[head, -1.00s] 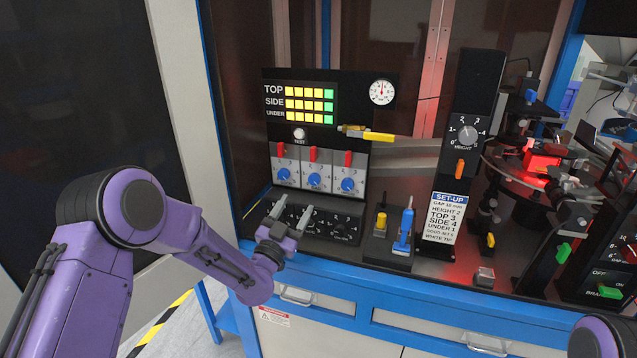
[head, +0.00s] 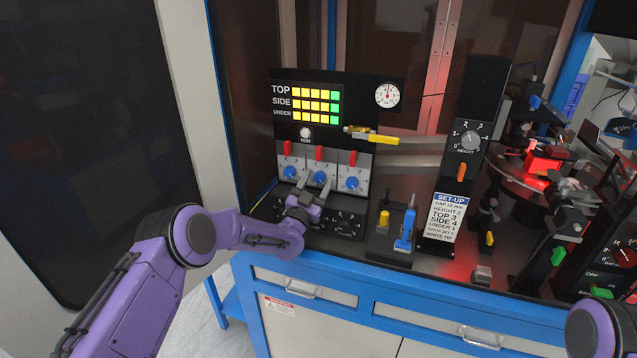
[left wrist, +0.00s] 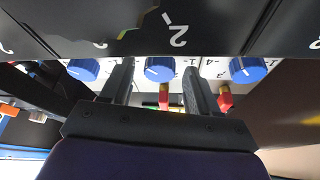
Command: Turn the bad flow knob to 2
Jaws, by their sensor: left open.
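A low black panel (head: 348,224) with white dial numbers lies below the blue knobs. Its small dark knobs are mostly hidden by my left gripper, and I cannot read which is the bad flow knob. My left gripper (head: 314,184) is open and empty, over this panel and in front of the middle blue knob (head: 320,178). In the left wrist view, the open fingers (left wrist: 157,80) straddle the view of the middle blue knob (left wrist: 160,69); touching cannot be told. A dark panel edge with a figure 2 (left wrist: 178,37) shows above. My right gripper is out of view.
Red switches (head: 319,154) stand above the blue knobs. A yellow-handled valve (head: 375,138) juts out above right. A box with a blue lever (head: 406,228) and yellow knob (head: 384,218) stands right of the panel. The set-up card (head: 443,218) is farther right.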

